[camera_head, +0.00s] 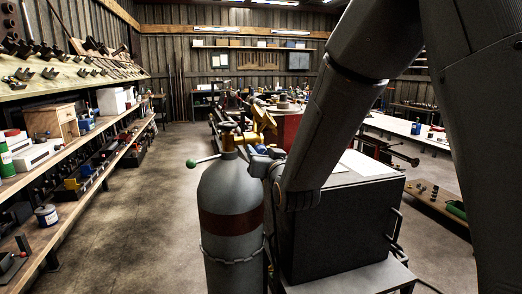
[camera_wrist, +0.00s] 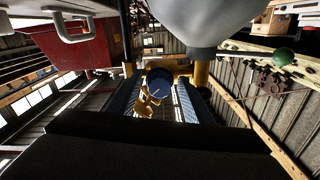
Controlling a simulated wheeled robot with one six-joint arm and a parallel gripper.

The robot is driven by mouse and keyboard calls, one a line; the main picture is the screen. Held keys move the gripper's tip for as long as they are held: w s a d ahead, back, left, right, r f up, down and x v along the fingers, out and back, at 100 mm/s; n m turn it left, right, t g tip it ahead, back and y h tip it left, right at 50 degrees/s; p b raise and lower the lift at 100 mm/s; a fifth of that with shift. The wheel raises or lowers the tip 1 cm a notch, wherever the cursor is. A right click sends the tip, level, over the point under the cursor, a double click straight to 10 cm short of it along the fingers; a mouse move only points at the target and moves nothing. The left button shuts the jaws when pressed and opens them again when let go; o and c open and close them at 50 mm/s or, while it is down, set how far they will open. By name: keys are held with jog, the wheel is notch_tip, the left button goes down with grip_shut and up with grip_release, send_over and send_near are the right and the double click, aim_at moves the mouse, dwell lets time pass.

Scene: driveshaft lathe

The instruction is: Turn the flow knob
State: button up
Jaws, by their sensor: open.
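The flow knob is a round dark blue knob (camera_wrist: 159,81) with a pale mark on its face, in the middle of the wrist view. Brass-yellow regulator parts (camera_wrist: 146,104) show behind it; the yellow regulator (camera_head: 262,120) also stands above the cylinder in the head view. My gripper (camera_wrist: 158,98) is open, with one finger on each side of the knob. I cannot tell whether either finger touches it. In the head view my gripper (camera_head: 268,158) is small and partly hidden by my arm, just right of the cylinder's neck.
The grey gas cylinder (camera_head: 231,205) has a red band, a chain and a green-ended valve handle (camera_head: 192,163). A dark box (camera_head: 340,225) stands close on the right. Shelves (camera_head: 75,190) line the left wall. The floor between is clear.

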jog(key=shift+w+a, duration=0.1)
jog(key=shift+w, duration=0.4)
jog(key=c, duration=1.1)
jog(key=shift+o, duration=0.2)
jog(key=shift+m, duration=0.3)
